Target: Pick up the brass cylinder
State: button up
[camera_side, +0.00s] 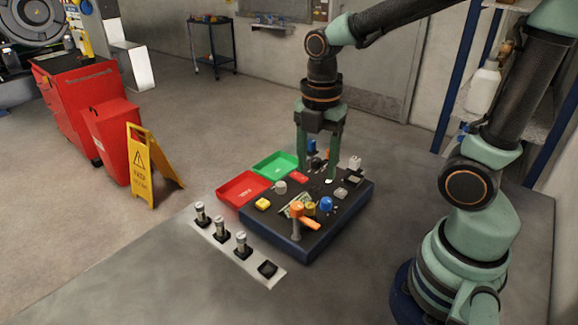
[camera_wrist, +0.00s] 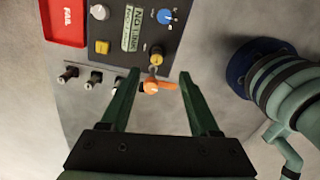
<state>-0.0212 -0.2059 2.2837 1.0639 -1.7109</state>
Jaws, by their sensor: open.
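A small brass-coloured round part (camera_side: 310,210) stands on the dark panel, between an orange-handled lever (camera_side: 299,212) and a blue knob (camera_side: 326,203). It looks like the brass cylinder; its full shape is too small to tell. In the wrist view the brass part (camera_wrist: 156,58) shows just beyond my fingertips, beside the orange handle (camera_wrist: 158,87). My gripper (camera_side: 317,174) points down over the back part of the panel, with its fingers apart and nothing visible between them. In the wrist view my gripper (camera_wrist: 159,74) also shows open.
A red tray (camera_side: 243,198) and a green tray (camera_side: 275,164) sit at the panel's left. A light strip (camera_side: 256,264) in front holds several upright metal pegs. A yellow button (camera_side: 262,204) and other controls crowd the panel. The table's front is clear.

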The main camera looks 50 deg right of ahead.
aim_at(310, 205)
notch_tip(310, 205, down, 6)
jog(key=f, duration=0.2)
jog(key=a+f, duration=0.1)
jog(key=f, duration=0.1)
jog(key=shift+w, duration=0.15)
jog(key=shift+f, duration=0.7)
grip_shut()
